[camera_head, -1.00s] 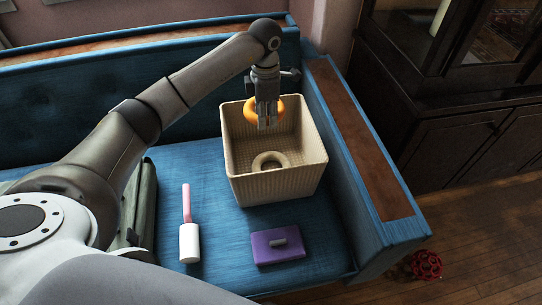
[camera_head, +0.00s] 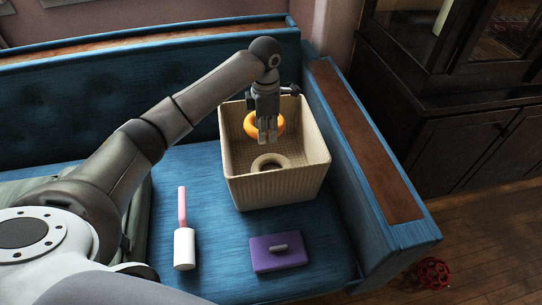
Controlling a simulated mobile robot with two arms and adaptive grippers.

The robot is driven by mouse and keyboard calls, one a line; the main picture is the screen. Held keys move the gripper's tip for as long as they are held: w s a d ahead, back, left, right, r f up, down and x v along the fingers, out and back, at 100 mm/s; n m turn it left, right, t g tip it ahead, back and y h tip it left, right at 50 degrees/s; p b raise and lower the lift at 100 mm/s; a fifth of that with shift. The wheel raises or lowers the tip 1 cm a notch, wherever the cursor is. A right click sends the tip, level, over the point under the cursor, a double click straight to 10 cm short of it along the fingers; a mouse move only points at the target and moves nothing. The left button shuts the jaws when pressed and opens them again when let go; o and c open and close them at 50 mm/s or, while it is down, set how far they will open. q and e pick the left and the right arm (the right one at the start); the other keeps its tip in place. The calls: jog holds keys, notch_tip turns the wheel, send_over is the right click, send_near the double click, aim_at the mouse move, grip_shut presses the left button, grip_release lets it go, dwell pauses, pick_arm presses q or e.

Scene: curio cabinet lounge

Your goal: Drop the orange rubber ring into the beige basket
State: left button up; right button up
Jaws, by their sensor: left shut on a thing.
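The orange rubber ring (camera_head: 250,124) is held in my left gripper (camera_head: 267,138), whose fingers are shut on it. The ring hangs over the inside of the beige basket (camera_head: 275,190), near its back part. The basket is a tall open-topped woven box on the blue sofa seat, near the right armrest. A pale beige ring (camera_head: 270,162) shows inside the basket, below my gripper. The ring's part behind the fingers is hidden. My right gripper is not in view.
The wood-topped armrest (camera_head: 365,150) stands right of the basket. A red valve wheel (camera_head: 433,272) lies on the floor.

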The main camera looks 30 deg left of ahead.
pick_arm(q)
jog(key=o, duration=1.2)
notch_tip(320, 180, up, 12)
dwell(0.4)
